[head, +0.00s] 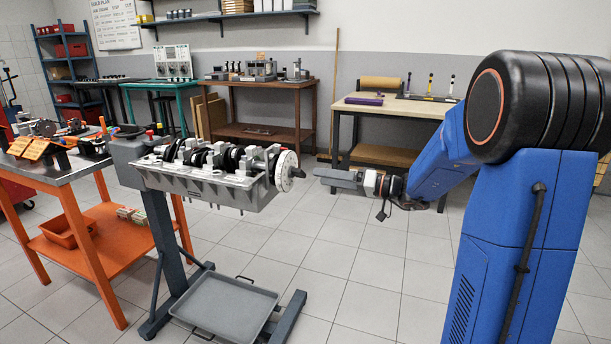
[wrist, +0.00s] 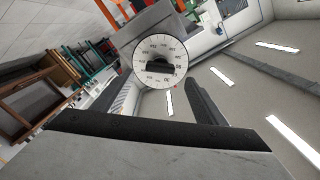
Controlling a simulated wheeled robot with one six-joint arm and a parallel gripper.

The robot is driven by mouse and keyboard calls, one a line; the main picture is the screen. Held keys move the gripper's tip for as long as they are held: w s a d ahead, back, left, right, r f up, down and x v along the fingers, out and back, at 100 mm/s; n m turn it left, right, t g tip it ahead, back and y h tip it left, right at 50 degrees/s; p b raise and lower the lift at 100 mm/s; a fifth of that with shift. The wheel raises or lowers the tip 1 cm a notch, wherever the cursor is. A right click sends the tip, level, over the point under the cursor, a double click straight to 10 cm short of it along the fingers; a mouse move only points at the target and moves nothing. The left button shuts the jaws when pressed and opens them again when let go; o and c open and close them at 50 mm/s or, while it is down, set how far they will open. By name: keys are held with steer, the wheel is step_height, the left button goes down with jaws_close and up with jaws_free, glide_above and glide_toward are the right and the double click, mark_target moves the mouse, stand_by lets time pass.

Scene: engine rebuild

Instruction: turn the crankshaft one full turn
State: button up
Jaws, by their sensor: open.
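The engine block (head: 225,190) is held on a grey stand, with the crankshaft (head: 225,160) lying along its open top. A white degree wheel (head: 287,171) with a dark hub sits on the crankshaft's right end. In the wrist view the degree wheel (wrist: 160,62) faces the camera, with printed numbers and a dark bar across its lower middle. My gripper (head: 318,175) is to the right of the wheel, pointing at it, with a small gap between. The gripper is open and holds nothing.
A grey drip tray (head: 226,306) lies low on the stand's legs. An orange-framed bench (head: 70,170) with parts stands at the left. A wooden workbench (head: 400,106) stands behind my arm. The floor between the stand and my arm is clear.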

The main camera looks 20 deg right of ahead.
mark_target(304, 174)
steer(key=shift+x, duration=3.5)
steer(key=shift+c, duration=0.3)
steer(key=c, duration=1)
